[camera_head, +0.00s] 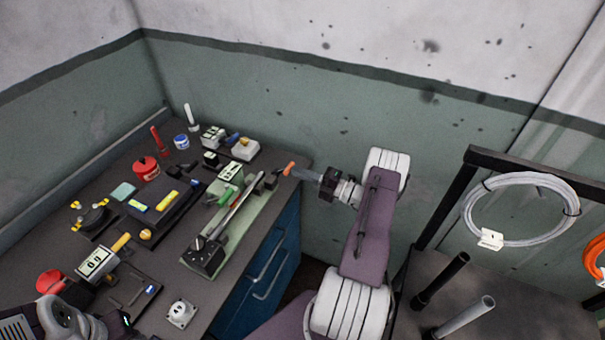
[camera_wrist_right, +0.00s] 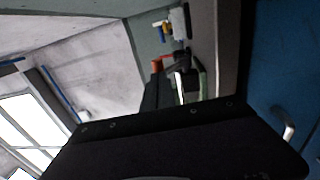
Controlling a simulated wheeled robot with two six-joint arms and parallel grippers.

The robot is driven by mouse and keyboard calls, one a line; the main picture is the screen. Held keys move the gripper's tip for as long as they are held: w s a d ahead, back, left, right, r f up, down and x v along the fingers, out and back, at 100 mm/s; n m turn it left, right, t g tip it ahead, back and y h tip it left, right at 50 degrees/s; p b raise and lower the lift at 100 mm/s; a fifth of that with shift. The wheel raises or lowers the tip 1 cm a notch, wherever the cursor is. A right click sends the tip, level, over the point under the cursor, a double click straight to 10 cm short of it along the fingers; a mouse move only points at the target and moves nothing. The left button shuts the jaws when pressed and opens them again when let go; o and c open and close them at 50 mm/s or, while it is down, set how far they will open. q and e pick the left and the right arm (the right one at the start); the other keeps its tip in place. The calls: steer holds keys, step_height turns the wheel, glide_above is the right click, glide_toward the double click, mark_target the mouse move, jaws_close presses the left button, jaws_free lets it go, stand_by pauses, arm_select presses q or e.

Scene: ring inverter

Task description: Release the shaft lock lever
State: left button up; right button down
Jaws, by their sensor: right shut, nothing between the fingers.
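A shaft fixture with a pale green base (camera_head: 236,227) lies along the right side of the bench. A long metal shaft (camera_head: 239,205) runs between its dark end blocks. An orange-tipped lever (camera_head: 289,168) sticks up at its far end; I take this for the lock lever. My right gripper (camera_head: 297,173) is shut and empty, its fingertips at or very near the orange tip; contact cannot be told. In the right wrist view, dark gripper housing hides much of the fixture. My left gripper's dark body (camera_head: 120,321) shows at the bottom left; its fingers are not visible.
Blue drawers (camera_head: 262,272) are below. A rack with a white cable coil (camera_head: 521,180) stands right. Bare wall lies behind my right arm.

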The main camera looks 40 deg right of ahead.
mark_target(288, 167)
arm_select(q)
steer(key=shift+r, duration=0.1)
